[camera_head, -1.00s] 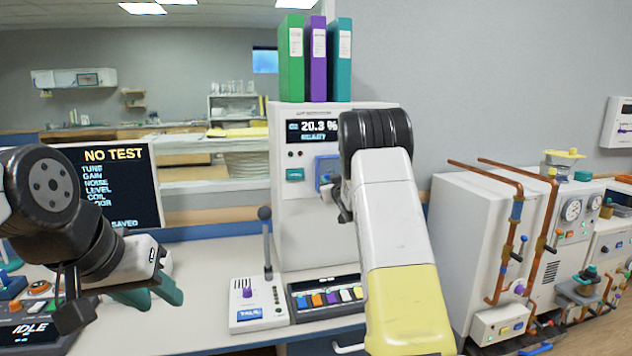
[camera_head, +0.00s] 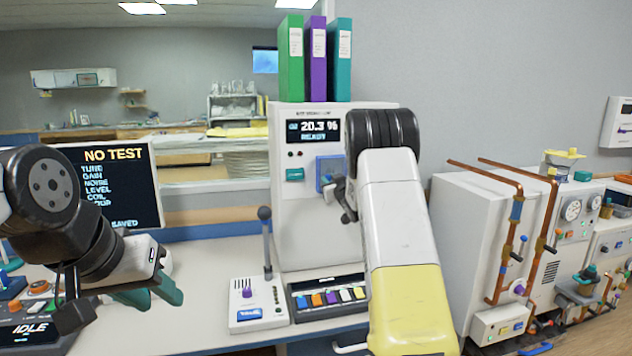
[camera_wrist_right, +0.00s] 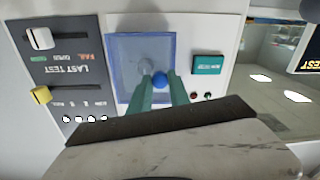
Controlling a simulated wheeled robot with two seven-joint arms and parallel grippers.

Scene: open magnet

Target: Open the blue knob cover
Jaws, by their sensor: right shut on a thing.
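The blue knob cover (camera_head: 329,163) is a translucent blue square panel on the front of the white cabinet, partly hidden by my right arm. In the right wrist view the cover (camera_wrist_right: 124,58) lies in front of a grey knob (camera_wrist_right: 146,65), and a small blue ball (camera_wrist_right: 160,79) stands out at its edge. My right gripper (camera_wrist_right: 162,82) has its green fingertips on either side of the blue ball and is shut on it. The cover looks closed. My left gripper (camera_head: 155,297) is empty and open above the counter at left.
A lever box (camera_head: 258,305) and a panel of coloured switches (camera_head: 328,297) sit below the cabinet. Binders (camera_head: 315,60) stand on top. A monitor (camera_head: 118,185) is at left. Copper-piped units (camera_head: 475,250) stand at right.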

